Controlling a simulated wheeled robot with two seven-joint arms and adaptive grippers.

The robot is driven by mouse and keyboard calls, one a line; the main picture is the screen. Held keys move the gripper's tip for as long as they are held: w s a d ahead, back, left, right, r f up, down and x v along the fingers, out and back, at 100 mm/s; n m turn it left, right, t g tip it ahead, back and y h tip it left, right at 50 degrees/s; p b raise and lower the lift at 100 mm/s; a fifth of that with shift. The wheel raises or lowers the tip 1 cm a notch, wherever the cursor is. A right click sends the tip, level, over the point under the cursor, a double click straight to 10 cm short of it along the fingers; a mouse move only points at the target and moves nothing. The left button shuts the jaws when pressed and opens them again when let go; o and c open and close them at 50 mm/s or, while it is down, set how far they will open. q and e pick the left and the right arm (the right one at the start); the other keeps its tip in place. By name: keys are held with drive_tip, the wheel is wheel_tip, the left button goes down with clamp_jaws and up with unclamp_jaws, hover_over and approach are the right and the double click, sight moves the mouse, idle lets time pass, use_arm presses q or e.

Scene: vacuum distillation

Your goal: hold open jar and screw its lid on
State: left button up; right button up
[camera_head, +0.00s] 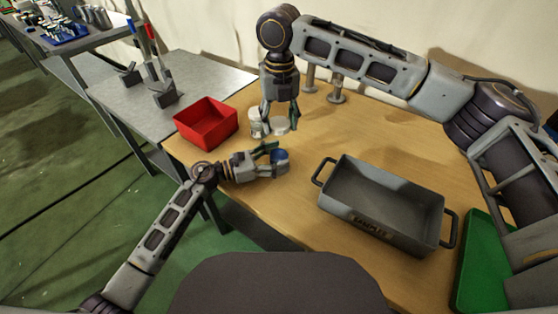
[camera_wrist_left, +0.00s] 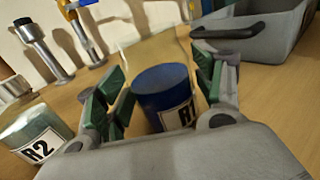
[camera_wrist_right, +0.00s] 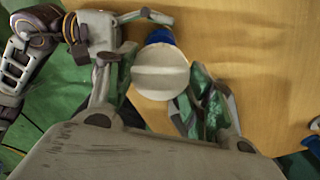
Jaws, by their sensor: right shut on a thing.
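A blue jar (camera_head: 281,155) labelled R1 stands on the wooden table near its left edge. In the left wrist view the jar (camera_wrist_left: 161,88) is between the fingers of my left gripper (camera_wrist_left: 160,95), which look open with small gaps beside it. In the head view my left gripper (camera_head: 268,160) reaches it from the left. My right gripper (camera_head: 279,118) points down just behind the jar. It is shut on a round white lid (camera_wrist_right: 160,71) with a raised bar across its top. In the right wrist view the lid partly hides the blue jar (camera_wrist_right: 160,36).
A pale jar labelled R2 (camera_wrist_left: 37,138) stands close beside the grippers. A red bin (camera_head: 206,122) is at the left, a grey handled tray (camera_head: 385,205) at the right, and a green tray (camera_head: 483,262) beyond it. Metal posts (camera_head: 337,93) stand behind. Table between jar and grey tray is clear.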

sight(279, 145)
use_arm(q)
drive_tip(key=c, duration=1.1)
use_arm(e)
drive_tip(key=shift+w+f, duration=0.1)
drive_tip(key=shift+f, duration=2.35)
drive_tip(key=shift+f, duration=0.1)
drive_tip(key=shift+f, duration=0.8)
drive_tip(key=shift+f, duration=0.55)
use_arm(q)
clamp_jaws()
